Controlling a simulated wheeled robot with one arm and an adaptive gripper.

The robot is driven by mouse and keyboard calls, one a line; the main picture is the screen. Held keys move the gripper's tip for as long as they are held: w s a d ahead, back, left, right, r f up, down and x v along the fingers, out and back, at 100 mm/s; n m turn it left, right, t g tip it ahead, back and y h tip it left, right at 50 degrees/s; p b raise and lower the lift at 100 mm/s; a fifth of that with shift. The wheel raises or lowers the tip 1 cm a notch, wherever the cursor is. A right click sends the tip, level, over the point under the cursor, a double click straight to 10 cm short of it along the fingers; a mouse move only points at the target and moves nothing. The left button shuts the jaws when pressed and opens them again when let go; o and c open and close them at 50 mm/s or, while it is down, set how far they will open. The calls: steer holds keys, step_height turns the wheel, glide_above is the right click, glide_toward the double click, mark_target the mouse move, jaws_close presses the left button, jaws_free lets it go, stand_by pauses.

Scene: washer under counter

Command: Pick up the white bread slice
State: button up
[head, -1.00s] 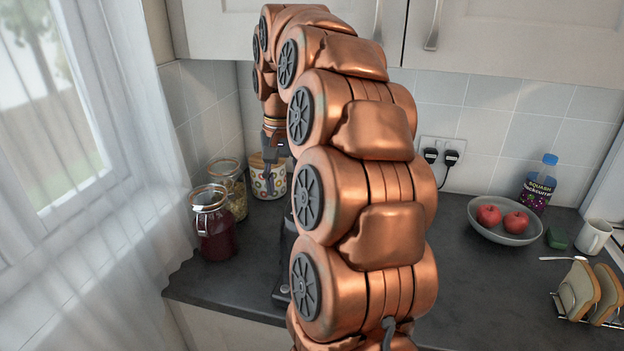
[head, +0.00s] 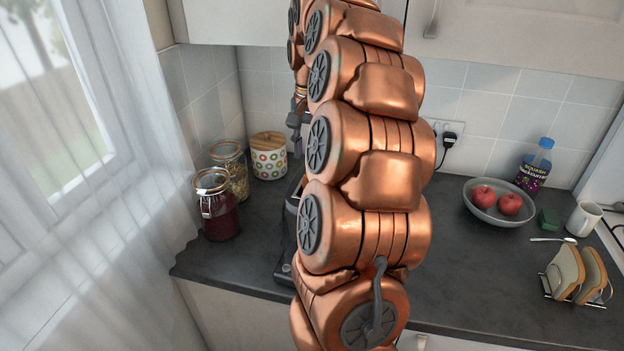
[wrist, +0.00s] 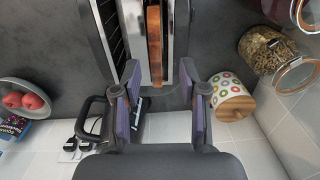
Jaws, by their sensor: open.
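In the wrist view, a bread slice (wrist: 154,44) shows edge-on as a brown crust strip standing in the slot of a toaster (wrist: 181,32). Its faces are hidden, so I cannot tell its colour. My gripper (wrist: 159,82) is open and empty, with one finger on each side of the strip's near end; the height gap is unclear. In the head view, two pale bread slices with brown crusts, one in front (head: 566,271) and one behind (head: 592,273), stand in a wire rack (head: 600,299). My arm hides most of the toaster and gripper there.
Left of my arm stand a dark red jar (head: 217,207), a grain jar (head: 231,168) and a dotted canister (head: 268,157). To the right are a bowl of apples (head: 487,213), a squash bottle (head: 535,166) and a mug (head: 584,219). The front right counter (head: 470,290) is clear.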

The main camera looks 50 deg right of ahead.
steer(key=shift+s+d+f+p, duration=0.1)
steer(key=shift+d+f+p, duration=0.1)
steer(key=shift+f+p, duration=0.95)
steer(key=shift+f, duration=1.35)
jaws_close()
